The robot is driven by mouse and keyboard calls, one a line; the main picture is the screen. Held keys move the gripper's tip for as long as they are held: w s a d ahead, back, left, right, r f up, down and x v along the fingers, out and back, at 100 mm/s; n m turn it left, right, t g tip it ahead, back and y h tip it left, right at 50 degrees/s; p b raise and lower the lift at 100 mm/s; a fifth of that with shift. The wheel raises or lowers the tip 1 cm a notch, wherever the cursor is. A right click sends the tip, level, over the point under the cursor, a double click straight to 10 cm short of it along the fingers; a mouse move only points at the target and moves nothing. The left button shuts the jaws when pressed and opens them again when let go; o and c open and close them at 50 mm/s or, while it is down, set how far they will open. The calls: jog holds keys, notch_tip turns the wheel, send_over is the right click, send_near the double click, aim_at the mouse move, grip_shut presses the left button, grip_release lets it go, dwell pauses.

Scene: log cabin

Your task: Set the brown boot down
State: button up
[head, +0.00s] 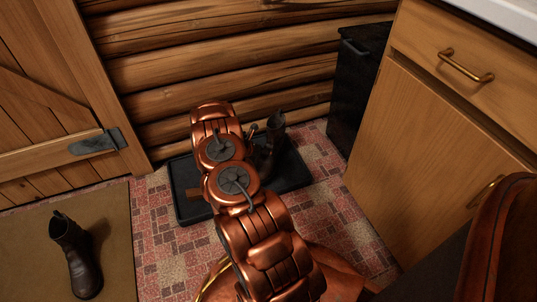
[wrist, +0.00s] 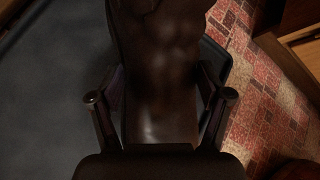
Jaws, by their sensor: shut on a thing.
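The brown boot (wrist: 160,60) fills the middle of the wrist view, with a finger on each side of it. My gripper (wrist: 161,97) is shut on it. In the head view the held boot (head: 271,143) shows as a dark upright shape over the right part of the black tray (head: 295,178), partly hidden by my copper arm. I cannot tell whether its sole touches the tray. My gripper is mostly hidden behind the arm in the head view. A second dark brown boot (head: 78,258) stands on the tan mat at the left.
The tan mat (head: 30,235) lies before a wooden door (head: 60,120). A log wall (head: 240,70) rises behind the tray. A black cabinet (head: 352,90) and a wooden cabinet (head: 430,150) stand at the right. Red patterned floor (head: 155,235) lies bare between mat and tray.

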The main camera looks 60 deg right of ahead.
aim_at(269, 145)
jog(key=d, duration=0.2)
jog(key=w+d+b, duration=0.1)
jog(key=d, duration=0.1)
jog(key=shift+w+d+f, duration=0.1)
jog(key=shift+f, duration=0.1)
jog(key=shift+f+b, duration=1.1)
jog(key=shift+f, duration=0.6)
jog(key=o, duration=1.7)
jog(key=shift+r, duration=0.1)
